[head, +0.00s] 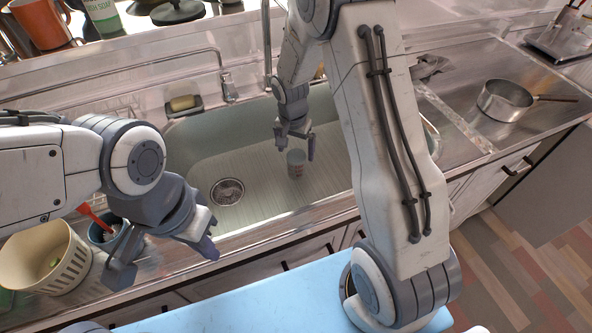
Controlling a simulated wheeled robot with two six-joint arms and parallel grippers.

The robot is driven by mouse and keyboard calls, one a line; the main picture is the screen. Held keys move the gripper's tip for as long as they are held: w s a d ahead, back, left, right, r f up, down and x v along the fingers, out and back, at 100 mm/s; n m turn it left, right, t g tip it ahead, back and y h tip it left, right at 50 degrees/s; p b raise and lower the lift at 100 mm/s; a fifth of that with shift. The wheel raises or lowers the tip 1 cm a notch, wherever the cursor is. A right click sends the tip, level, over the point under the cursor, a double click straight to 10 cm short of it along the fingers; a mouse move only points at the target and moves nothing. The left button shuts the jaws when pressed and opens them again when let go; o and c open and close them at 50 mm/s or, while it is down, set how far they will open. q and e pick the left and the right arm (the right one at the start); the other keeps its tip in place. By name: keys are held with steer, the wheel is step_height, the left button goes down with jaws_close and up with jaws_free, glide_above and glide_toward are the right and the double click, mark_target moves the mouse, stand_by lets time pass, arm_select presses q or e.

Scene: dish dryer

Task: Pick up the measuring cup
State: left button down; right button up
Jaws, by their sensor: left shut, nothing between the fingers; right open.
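The measuring cup (296,164) is a small grey cup with reddish markings in the sink basin, right of the drain. My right gripper (296,147) reaches down into the sink from above. Its fingers are open, and the cup's upper part shows between and just below the fingertips. I cannot tell whether they touch it. My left gripper (165,262) is at the lower left, in front of the counter edge. It is shut, holds nothing and is well away from the cup.
The sink (245,150) has raised walls and a round drain (227,191). A faucet and a sponge holder (184,104) stand behind it. A cream colander (45,262) and a blue container (103,234) are near my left arm. A saucepan (503,101) sits at right.

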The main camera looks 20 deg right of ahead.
mark_target(297, 157)
steer(key=f, duration=0.8)
steer(key=shift+w+d+f, duration=0.35)
steer(key=shift+w, duration=0.05)
jaws_close()
steer(key=shift+r, duration=0.15)
steer(key=shift+r, duration=1.95)
steer(key=s+d+r, duration=0.5)
steer(key=d+r, duration=0.1)
steer(key=d, duration=0.4)
steer(key=shift+s+r+p, duration=0.35)
